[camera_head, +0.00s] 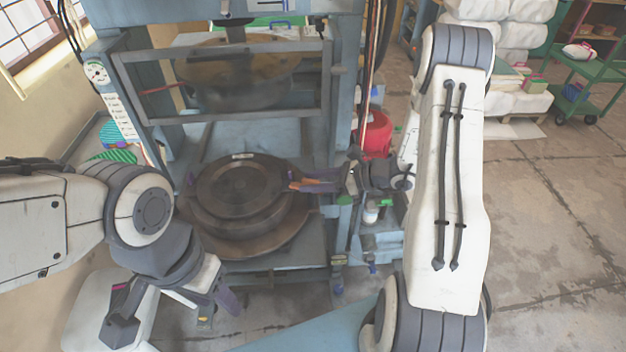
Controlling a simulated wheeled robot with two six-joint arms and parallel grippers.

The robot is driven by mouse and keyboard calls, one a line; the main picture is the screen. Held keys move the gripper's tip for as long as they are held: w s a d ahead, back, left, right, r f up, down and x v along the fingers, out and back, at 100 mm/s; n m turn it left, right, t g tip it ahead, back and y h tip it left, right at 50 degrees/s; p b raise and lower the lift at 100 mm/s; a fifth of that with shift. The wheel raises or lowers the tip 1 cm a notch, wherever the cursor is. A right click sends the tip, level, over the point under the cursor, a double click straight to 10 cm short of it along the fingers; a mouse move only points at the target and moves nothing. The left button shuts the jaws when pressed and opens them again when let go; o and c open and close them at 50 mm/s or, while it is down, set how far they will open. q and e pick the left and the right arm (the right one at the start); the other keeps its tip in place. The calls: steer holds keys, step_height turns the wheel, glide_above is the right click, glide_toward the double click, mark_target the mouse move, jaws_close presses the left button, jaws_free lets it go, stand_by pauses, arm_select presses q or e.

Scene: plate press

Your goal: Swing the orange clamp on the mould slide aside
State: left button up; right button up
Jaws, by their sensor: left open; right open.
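The orange clamp (308,183) is a small bar at the right edge of the round dark mould (240,186), which sits on the brown mould slide (238,240) in the press. My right gripper (303,186) reaches in from the right. Its fingers are apart at the clamp, which shows between or right beside them; contact cannot be told. The fingers partly hide the clamp's right end. My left gripper (177,313) hangs open and empty at the lower left, in front of the press and away from the mould.
The blue press frame (345,90) stands around the slide, with a barred guard (220,118) above the mould. A red container (375,133) stands right of the press, behind my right wrist. A green cart (592,75) and white sacks stand at the back right. Open floor lies right.

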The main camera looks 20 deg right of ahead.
jaws_close()
